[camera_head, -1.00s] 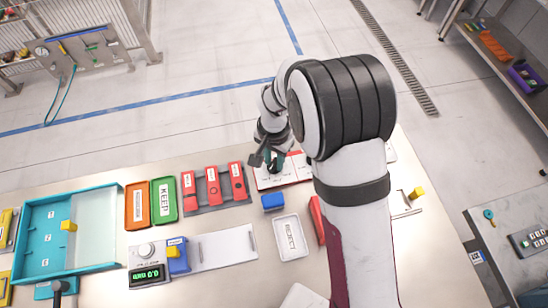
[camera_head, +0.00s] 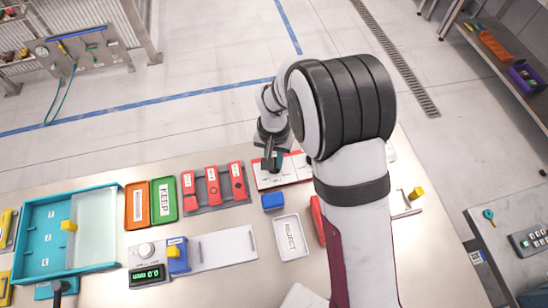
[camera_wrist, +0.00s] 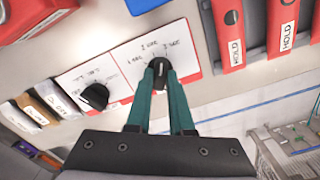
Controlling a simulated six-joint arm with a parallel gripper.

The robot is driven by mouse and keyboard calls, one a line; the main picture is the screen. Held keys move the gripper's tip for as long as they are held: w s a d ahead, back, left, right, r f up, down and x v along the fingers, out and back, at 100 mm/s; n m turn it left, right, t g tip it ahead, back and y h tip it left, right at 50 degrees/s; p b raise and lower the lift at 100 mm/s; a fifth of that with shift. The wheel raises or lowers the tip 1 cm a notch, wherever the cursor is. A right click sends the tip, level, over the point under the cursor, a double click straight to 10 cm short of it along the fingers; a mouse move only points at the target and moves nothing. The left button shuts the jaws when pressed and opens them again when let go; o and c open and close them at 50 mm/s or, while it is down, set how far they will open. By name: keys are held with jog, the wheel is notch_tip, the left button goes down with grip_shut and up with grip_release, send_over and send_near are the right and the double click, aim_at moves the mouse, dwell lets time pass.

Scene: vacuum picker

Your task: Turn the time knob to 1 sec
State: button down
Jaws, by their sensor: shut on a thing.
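The time knob (camera_wrist: 160,67) is a small black dial on a white panel (camera_wrist: 125,55) with a red edge, in the wrist view. Printed marks stand around its far side, with "1 SEC" at the left and other second marks to its right. My gripper (camera_wrist: 162,80) has its two teal fingers on either side of the knob, shut on it. The fingers partly cover the knob, and I cannot tell for sure which mark it points to. In the head view my gripper (camera_head: 271,163) is down at the red-edged panel (camera_head: 292,170), hiding the knob.
A second black knob (camera_wrist: 95,97) sits on a panel to the left in the wrist view. Red holders marked HOLD (camera_wrist: 230,40) stand close to the right. In the head view, a blue block (camera_head: 272,201) and the REJECT tray (camera_head: 290,237) lie nearer on the table.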

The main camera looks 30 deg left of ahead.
jog(key=n, duration=1.1)
jog(key=shift+n, duration=1.7)
jog(key=c, duration=0.8)
grip_release()
notch_tip(320, 180, up, 16)
